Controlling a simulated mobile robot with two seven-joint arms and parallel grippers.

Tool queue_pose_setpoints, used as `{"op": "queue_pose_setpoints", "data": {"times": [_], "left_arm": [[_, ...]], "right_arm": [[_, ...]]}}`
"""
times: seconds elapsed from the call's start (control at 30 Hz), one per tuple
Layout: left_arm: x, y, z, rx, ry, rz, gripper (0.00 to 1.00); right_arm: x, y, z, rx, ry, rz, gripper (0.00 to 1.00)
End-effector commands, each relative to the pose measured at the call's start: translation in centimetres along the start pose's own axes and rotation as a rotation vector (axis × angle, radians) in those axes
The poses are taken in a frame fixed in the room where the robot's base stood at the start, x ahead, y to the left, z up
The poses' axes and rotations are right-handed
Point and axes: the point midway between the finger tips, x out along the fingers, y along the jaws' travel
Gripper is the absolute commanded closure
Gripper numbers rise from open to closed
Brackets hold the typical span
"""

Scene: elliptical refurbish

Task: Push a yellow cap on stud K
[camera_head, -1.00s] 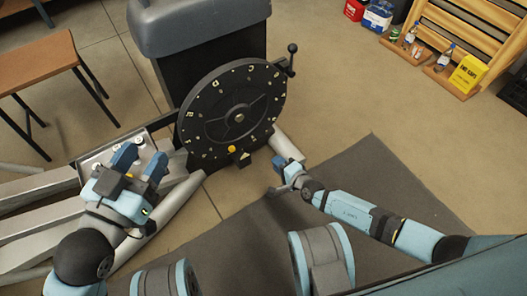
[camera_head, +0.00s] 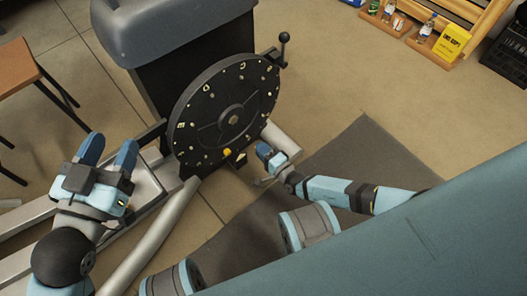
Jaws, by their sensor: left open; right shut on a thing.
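A round black disc (camera_head: 205,120) with pale letters around its rim stands upright on a dark post. The letters are too small for me to pick out stud K. One yellow cap (camera_head: 228,152) shows at the disc's lower edge, beside a small pointer (camera_head: 240,159). My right gripper (camera_head: 265,154) is just right of the disc's lower edge, apart from that cap. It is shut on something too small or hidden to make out. My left gripper (camera_head: 108,150) is open, its two blue fingers spread, well left of the disc over the metal frame.
A black crank knob (camera_head: 284,37) sticks out at the disc's upper right. Silver frame tubes (camera_head: 150,235) run below left. A brown stool (camera_head: 14,68) is at left. A wooden rack with bottles and a yellow box (camera_head: 452,42) is at upper right.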

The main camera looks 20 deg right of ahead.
Motion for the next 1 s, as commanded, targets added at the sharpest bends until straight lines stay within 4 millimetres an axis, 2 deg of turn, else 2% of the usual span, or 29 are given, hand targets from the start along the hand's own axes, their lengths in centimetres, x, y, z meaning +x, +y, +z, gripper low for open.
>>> {"op": "queue_pose_setpoints", "data": {"times": [0.53,1.0], "left_arm": [[0.3,-0.6,0.0,0.077,0.048,-0.007,0.49],[0.2,-0.7,-0.1,0.100,0.051,-0.002,0.49]], "right_arm": [[4.1,0.1,0.0,0.000,0.001,-0.001,1.00],[4.5,0.0,0.0,0.000,0.000,0.001,1.00]]}}
